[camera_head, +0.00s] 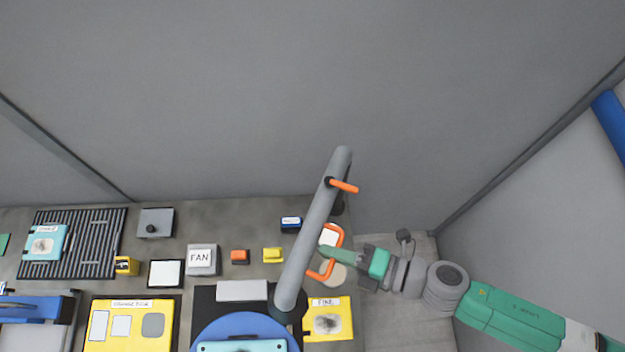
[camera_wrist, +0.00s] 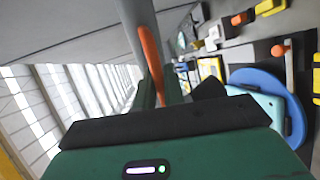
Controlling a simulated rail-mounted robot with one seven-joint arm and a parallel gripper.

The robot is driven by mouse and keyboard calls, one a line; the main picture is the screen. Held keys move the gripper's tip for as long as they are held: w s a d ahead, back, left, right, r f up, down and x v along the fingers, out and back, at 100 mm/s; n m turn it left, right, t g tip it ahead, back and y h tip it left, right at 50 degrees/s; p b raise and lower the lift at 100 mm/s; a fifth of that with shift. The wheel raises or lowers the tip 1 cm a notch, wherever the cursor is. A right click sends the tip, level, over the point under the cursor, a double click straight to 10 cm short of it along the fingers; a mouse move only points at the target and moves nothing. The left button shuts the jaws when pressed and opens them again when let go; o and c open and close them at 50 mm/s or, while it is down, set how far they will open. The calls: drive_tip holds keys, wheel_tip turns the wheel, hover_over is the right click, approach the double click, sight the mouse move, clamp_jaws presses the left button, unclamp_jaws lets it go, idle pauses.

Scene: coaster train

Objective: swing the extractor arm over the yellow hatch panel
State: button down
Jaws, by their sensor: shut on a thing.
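The extractor arm (camera_head: 315,225) is a long grey tube, slanting from upper right to lower left in the head view. Its lower end lies just left of a small yellow panel (camera_head: 342,318) with a dark smudge. A larger yellow panel (camera_head: 165,310) with several plates is further left; I cannot tell which panel is the hatch.
A blue round piece (camera_head: 225,328) with a teal plate stands left of the tube's lower end. A FAN box (camera_head: 202,262), an orange block (camera_head: 239,257) and a yellow block (camera_head: 273,255) sit on the bench. A dark ribbed grille (camera_head: 95,245) is far left.

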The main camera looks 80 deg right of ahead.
drive_tip(key=shift+s+r, duration=0.15)
drive_tip(key=c, duration=1.6)
unclamp_jaws()
drive_tip(key=p+v, duration=0.2)
drive_tip(key=v, duration=0.5)
drive_tip(key=shift+s, duration=0.4)
